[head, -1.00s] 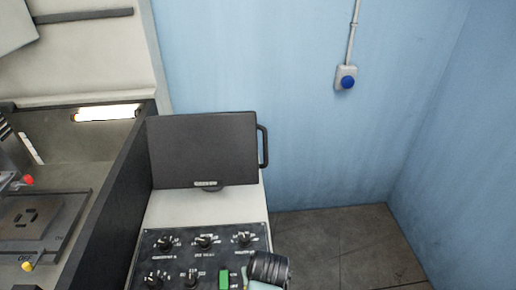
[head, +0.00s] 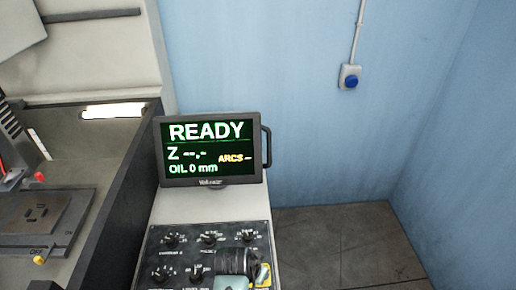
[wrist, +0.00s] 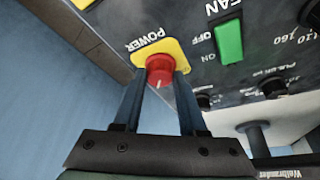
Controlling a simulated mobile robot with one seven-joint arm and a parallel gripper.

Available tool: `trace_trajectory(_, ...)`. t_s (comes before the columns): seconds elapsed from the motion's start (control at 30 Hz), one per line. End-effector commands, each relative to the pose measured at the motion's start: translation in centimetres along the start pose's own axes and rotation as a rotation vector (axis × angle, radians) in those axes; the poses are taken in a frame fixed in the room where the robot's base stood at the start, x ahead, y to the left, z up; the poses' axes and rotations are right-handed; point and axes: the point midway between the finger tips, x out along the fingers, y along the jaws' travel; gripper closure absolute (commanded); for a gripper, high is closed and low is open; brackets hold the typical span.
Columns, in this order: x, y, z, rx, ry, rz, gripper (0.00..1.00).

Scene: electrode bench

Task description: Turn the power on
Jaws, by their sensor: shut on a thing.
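In the head view my wrist covers part of the panel, and only a bit of the yellow plate (head: 263,273) shows. The monitor (head: 209,150) above the panel is lit and reads READY, Z --.-, OIL 0 mm and ARCS –.
A green FAN switch (wrist: 229,42) is close to the knob. Several black dials, such as one at the upper left (head: 171,239), surround my wrist. The machine tank (head: 110,205) is at left. A blue button box (head: 350,77) hangs on the wall. Open floor (head: 330,235) lies at right.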

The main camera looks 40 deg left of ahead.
Motion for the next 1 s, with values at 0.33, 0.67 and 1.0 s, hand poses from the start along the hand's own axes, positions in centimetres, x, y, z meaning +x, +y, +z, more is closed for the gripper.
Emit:
trace_trajectory(0.33, -0.09, -0.08, -0.16, 0.035, 0.003, 0.013, 1.0)
trace_trajectory(0.67, -0.08, -0.06, -0.15, 0.036, 0.003, 0.013, 0.47)
trace_trajectory(1.0, -0.02, -0.03, -0.04, 0.034, 0.0, 0.014, 0.29)
